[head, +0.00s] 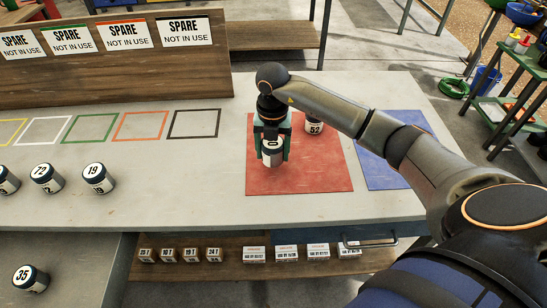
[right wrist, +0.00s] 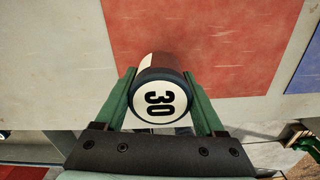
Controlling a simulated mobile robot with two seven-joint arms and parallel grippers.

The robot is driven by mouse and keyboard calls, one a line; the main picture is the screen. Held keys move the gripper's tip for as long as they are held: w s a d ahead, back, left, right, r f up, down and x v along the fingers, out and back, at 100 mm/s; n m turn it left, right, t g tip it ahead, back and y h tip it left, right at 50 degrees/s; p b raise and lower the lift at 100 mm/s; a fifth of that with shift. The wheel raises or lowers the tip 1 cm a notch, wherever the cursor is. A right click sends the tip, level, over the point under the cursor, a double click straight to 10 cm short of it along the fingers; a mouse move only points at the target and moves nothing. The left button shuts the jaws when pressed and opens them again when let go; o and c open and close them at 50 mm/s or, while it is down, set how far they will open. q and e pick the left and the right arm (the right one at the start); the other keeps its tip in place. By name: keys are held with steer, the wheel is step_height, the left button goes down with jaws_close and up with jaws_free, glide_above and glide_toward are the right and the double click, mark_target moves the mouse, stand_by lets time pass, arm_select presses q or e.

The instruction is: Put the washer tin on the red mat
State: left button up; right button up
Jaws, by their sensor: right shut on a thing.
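My right gripper (head: 273,158) is shut on a white tin with a dark rim (head: 272,146). In the right wrist view the tin's top (right wrist: 159,97) reads 30, between the green fingers (right wrist: 160,100). In the head view it appears over the red mat (head: 325,178); I cannot tell its height or whether it touches. The red mat also shows in the right wrist view (right wrist: 235,45), beyond the tin. A tin marked 52 (head: 314,127) stands at the mat's back, partly behind my arm. No visible word tells which tin holds washers. My left gripper is out of view.
Tins 72 (head: 46,178) and 19 (head: 98,178) stand left on the grey bench, with another at the edge. Tin 35 (head: 30,278) is lower left. A blue mat (head: 388,165) lies right. Coloured empty outlines (head: 140,126) and SPARE signs (head: 125,35) are behind.

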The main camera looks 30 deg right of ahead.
mark_target(273, 159)
steer(key=shift+w+d+f, duration=0.1)
steer(key=shift+d+f, duration=0.15)
steer(key=shift+f, duration=0.15)
steer(key=shift+f+p, duration=0.35)
steer(key=shift+f, duration=1)
steer(key=shift+f, duration=0.1)
steer(key=o, duration=1.4)
steer(key=shift+o, duration=0.2)
step_height(273, 159, up, 12)
steer(key=shift+r+b, duration=0.1)
steer(key=shift+b, duration=0.45)
